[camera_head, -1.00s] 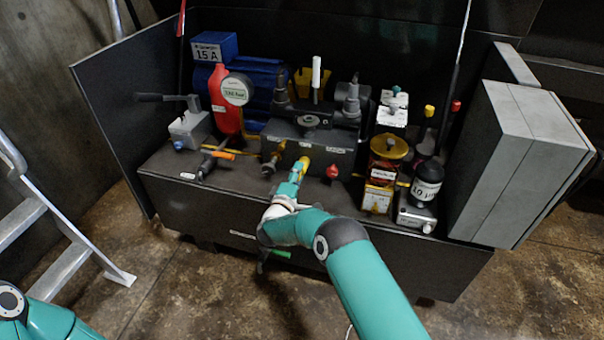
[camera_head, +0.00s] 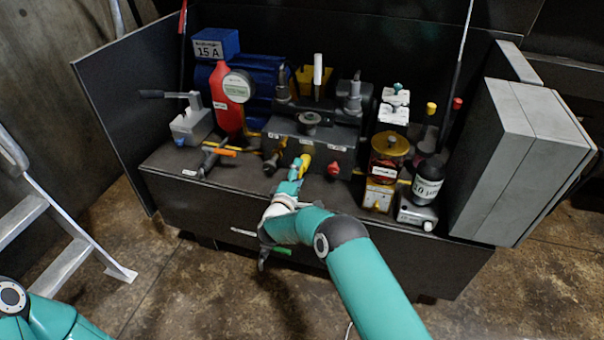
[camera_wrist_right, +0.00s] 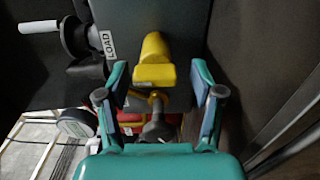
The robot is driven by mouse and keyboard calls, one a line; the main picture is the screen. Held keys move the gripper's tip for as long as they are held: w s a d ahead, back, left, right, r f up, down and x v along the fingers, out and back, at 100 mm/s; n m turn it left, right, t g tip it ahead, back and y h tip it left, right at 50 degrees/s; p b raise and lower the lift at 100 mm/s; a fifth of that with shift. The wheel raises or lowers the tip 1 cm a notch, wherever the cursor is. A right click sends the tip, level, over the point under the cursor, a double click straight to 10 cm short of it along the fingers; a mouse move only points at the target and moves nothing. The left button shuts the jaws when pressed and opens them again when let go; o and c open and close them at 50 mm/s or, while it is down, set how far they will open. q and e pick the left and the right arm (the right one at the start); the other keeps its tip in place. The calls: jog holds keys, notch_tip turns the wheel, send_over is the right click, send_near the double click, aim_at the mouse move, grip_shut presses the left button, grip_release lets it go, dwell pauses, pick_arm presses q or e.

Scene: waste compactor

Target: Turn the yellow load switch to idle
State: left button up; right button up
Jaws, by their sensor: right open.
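The yellow load switch (camera_head: 305,161) is on the front of the dark block at the middle of the bench. My right gripper (camera_head: 296,177) is just in front of the switch. In the right wrist view my open fingers (camera_wrist_right: 159,78) stand on either side of the handle, with gaps visible. Of my left side, only part of the arm shows at the lower left of the head view; its gripper is out of view.
An orange-handled valve (camera_head: 216,156) is further left. A grey cabinet (camera_head: 520,165) bounds the right side. A ladder (camera_head: 55,240) stands at left.

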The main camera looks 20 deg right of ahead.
jog(key=shift+s, duration=0.1)
jog(key=v, duration=1.2)
jog(key=shift+f, duration=0.15)
